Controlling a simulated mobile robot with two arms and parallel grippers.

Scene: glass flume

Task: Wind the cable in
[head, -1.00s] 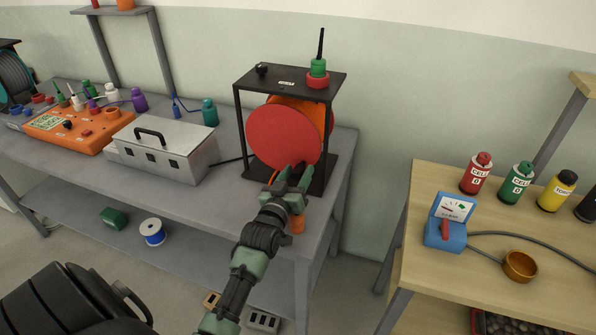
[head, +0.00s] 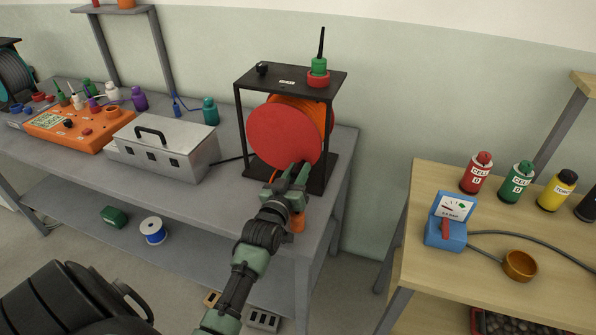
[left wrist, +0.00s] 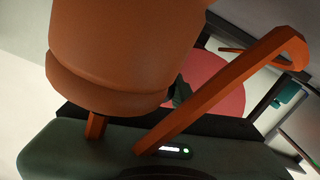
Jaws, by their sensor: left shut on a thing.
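The cable reel, a red disc (head: 282,138) with an orange drum behind it, stands upright in a black frame (head: 315,185) on the grey bench. My left gripper (head: 289,184) is in front of the disc's lower edge, shut on the orange crank handle (head: 298,223), whose end shows below the fingers. In the left wrist view the handle (left wrist: 110,50) is a thick orange cylinder close to the camera, and an orange bar (left wrist: 225,92) runs beside it. A dark cable (head: 232,159) runs from the frame's left side to a metal box. My right gripper is not in view.
The metal box (head: 163,150) and an orange panel (head: 70,128) stand left on the bench (head: 215,195). A green and red stack with a black rod (head: 319,68) tops the frame. A wooden table (head: 430,270) with a blue meter (head: 446,232) stands at right, across a gap.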

